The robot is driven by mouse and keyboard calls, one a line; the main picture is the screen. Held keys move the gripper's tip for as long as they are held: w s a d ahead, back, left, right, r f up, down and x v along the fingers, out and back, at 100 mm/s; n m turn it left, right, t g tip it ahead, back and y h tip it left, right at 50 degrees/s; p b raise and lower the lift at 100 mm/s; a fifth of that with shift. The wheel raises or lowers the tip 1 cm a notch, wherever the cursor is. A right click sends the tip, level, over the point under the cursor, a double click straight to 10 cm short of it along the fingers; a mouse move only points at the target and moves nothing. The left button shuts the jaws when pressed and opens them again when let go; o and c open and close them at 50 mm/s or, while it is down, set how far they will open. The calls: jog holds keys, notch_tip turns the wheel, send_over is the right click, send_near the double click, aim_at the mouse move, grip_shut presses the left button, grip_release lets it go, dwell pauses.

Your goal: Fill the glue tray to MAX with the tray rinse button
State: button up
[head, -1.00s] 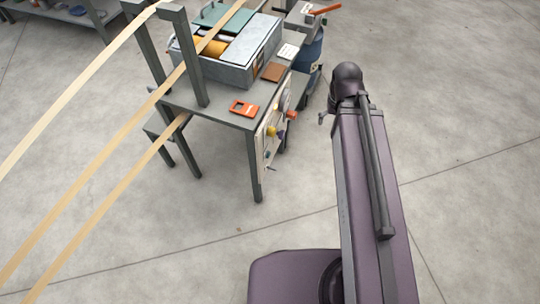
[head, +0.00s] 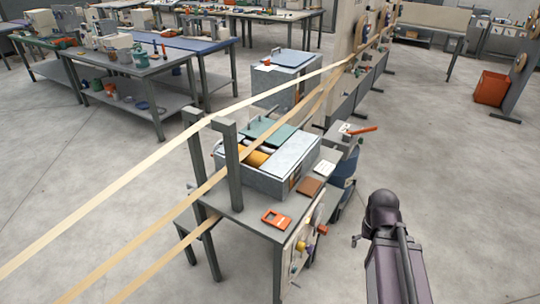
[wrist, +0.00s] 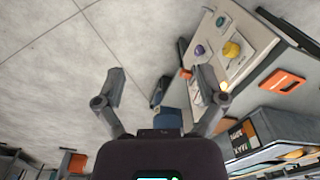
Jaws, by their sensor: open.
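The grey glue tray box (head: 262,182) sits on the winder's table, with a green lid part and an orange roller at its top. Its dark level gauge (wrist: 243,137) faces my wrist camera; the lettering is too small to read surely, and I cannot tell the glue level. A pale control panel (head: 303,240) hangs on the table's side. In the wrist view it carries a green button (wrist: 221,21), a purple knob (wrist: 199,50), a yellow knob (wrist: 231,50) and a red knob (wrist: 186,73). No rinse label is legible. My gripper (wrist: 160,85) is open and empty, apart from the panel.
An orange frame-like item (head: 276,219) and a brown block (head: 311,187) lie on the tabletop. Pale paper strips (head: 150,158) run across the table through a grey post frame (head: 233,165). A blue drum (head: 344,166) stands behind.

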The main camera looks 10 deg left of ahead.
grip_shut()
dwell(1.2)
